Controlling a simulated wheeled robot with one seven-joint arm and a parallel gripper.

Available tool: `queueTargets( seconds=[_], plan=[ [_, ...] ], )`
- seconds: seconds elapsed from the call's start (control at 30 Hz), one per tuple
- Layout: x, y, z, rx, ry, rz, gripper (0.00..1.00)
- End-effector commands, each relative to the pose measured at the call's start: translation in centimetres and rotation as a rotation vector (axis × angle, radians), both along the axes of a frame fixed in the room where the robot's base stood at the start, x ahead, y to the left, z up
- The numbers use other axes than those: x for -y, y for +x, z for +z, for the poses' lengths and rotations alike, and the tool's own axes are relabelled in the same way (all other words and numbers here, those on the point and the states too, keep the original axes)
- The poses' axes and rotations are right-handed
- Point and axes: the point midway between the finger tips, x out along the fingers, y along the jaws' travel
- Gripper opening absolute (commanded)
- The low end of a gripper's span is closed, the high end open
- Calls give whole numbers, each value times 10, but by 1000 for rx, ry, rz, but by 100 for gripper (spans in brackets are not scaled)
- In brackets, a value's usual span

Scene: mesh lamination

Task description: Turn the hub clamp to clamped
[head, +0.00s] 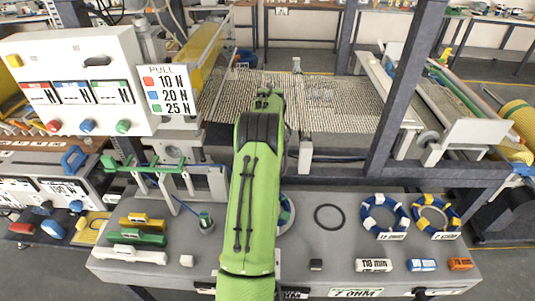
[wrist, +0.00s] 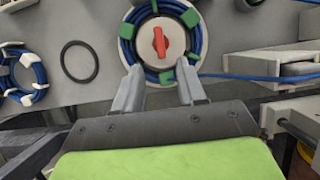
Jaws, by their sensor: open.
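The hub clamp (wrist: 160,41) is a red knob on a white round face, in the middle of a blue cable coil (wrist: 196,43) with green clips. Its handle lies nearly upright in the wrist view, tilted slightly. My gripper (wrist: 159,68) is open and empty. Its two grey fingers point at the lower part of the coil, one on each side, with the knob beyond and between their tips. I cannot tell whether the fingers touch the coil. In the head view my green arm hides the gripper and most of the coil; only the right rim (head: 287,213) shows.
A black ring (head: 329,217) and two blue coils with clips (head: 384,216) (head: 436,214) lie to the right on the grey bench (head: 330,258). Green and yellow blocks (head: 137,238) lie left. A blue cable (wrist: 262,77) runs right from the coil in the wrist view.

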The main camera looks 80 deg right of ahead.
Motion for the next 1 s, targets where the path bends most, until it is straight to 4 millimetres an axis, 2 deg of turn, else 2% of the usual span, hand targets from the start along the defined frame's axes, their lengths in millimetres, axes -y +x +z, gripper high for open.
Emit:
queueTargets(
  seconds=[0.03,0.1,0.3,1.0],
  plan=[
    [6,1,16,2,-4,0,40],
    [12,3,30,1,-2,0,40],
    [21,5,53,0,1,1,40],
    [22,5,55,0,2,0,40]
  ],
)
